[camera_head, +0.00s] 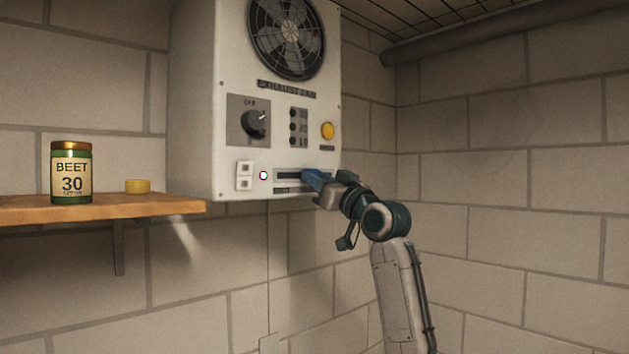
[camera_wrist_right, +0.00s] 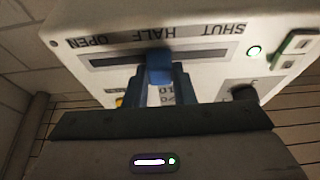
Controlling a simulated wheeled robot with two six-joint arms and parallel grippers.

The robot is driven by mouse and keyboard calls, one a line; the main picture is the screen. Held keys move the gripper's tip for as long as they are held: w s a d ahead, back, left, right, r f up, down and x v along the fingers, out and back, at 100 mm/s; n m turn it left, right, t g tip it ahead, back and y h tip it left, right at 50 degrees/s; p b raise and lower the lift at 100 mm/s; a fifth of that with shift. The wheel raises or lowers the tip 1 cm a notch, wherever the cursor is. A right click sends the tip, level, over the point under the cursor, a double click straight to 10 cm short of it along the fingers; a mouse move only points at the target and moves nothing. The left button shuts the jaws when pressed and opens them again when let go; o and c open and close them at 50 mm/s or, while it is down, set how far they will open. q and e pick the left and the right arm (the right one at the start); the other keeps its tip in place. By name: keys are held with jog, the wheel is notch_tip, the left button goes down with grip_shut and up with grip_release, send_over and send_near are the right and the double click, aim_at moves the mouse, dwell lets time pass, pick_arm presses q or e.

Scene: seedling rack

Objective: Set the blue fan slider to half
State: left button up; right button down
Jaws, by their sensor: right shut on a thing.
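The blue fan slider (camera_wrist_right: 159,64) sits in a dark horizontal slot low on the white exhaust fan box (camera_head: 210,130). In the right wrist view the slider is beside the word HALF, between the upside-down labels OPEN and SHUT. My right gripper (camera_head: 315,182) reaches the slot from the lower right and is shut on the slider. Its two fingers (camera_wrist_right: 159,80) flank the knob in the right wrist view. In the head view the gripper covers the right part of the slot. My left gripper is in neither view.
The box also carries a dark knob (camera_head: 255,123), a yellow button (camera_head: 327,131), a lit green lamp (camera_head: 264,175) and a white switch (camera_head: 244,176).

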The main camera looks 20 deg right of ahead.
jog(key=c, duration=1.6)
grip_release()
jog(key=shift+d, duration=0.1)
jog(key=o, duration=0.4)
jog(key=shift+d, duration=0.1)
jog(key=shift+c, duration=0.2)
jog(key=shift+o, duration=0.2)
pick_arm(q)
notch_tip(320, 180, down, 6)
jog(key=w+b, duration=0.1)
jog(key=b, duration=0.5)
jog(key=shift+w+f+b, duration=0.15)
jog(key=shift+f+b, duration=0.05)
jog(key=shift+b, duration=0.1)
pick_arm(e)
jog(key=v, duration=1)
jog(key=shift+s+f, duration=0.25)
jog(key=shift+s, duration=0.1)
